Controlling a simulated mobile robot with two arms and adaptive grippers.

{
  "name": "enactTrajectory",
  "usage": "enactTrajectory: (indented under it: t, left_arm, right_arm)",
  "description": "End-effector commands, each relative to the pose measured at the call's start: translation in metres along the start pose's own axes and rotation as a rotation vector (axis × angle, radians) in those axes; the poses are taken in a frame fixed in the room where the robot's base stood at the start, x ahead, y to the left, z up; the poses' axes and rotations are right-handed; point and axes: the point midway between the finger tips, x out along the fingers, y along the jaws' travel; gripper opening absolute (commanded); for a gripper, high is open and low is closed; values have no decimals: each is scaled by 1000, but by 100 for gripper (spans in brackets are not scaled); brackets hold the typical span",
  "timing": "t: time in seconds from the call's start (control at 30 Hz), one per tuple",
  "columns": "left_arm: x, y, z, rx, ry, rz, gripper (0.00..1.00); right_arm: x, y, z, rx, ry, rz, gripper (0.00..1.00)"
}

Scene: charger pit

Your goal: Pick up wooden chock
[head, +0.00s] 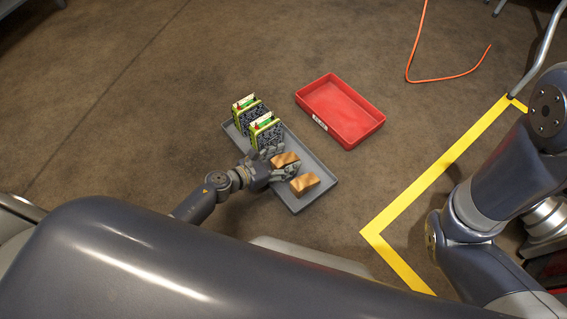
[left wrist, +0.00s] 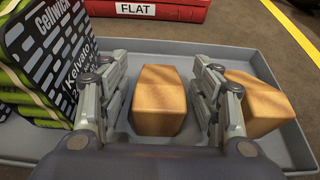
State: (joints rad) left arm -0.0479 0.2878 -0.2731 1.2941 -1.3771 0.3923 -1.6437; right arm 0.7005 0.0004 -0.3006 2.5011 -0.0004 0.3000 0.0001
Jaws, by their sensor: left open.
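Two wooden chocks lie on a grey tray (head: 292,204) on the floor. One wooden chock (head: 285,159) is nearer the boxes; the other wooden chock (head: 304,184) is nearer the tray's lower right end. My left gripper (head: 285,162) is open, with its fingers on either side of the first chock. In the left wrist view this chock (left wrist: 159,101) stands between the two fingers with small gaps visible. The other chock (left wrist: 258,102) is just outside the right finger, partly hidden by it. My right gripper is out of view.
Two green and black boxes (head: 266,132) stand at the tray's upper left end; one is close to the left finger in the left wrist view (left wrist: 62,58). An empty red tray (head: 341,108) lies beyond. Yellow floor tape (head: 425,187) and an orange cable (head: 428,80) are to the right.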

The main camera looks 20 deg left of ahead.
Motion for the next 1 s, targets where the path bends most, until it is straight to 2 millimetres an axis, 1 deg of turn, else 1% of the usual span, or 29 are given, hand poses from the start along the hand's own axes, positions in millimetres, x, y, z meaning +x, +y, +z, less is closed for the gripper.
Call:
enactTrajectory:
  t: [0.07, 0.1, 0.17, 0.2, 0.27, 0.3, 0.6, 0.73, 0.87, 1.0]
  left_arm:
    - [0, 0, 0, -1, 0, 0, 58]
    - [0, 0, 0, -1, 0, 0, 54]
    - [0, 0, 0, -1, 0, 0, 40]
    - [0, 0, 0, -1, 0, 0, 31]
    - [0, 0, 0, -1, -1, 0, 18]
    - [0, 0, 0, -1, 0, 0, 9]
    - [-1, 0, 1, -1, -1, 0, 8]
    - [-2, 0, 5, 0, -1, 0, 8]
    - [-6, 0, 14, 0, -2, 1, 8]
    - [-12, 0, 29, 1, -2, 1, 8]
  right_arm:
    - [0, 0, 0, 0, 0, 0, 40]
    - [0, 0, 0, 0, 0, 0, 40]
    - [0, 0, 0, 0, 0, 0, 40]
    - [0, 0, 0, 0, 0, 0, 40]
    - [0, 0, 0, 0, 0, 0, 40]
    - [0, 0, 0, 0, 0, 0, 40]
    - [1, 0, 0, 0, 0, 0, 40]
    - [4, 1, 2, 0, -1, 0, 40]
    - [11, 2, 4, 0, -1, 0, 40]
    - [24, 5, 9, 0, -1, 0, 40]
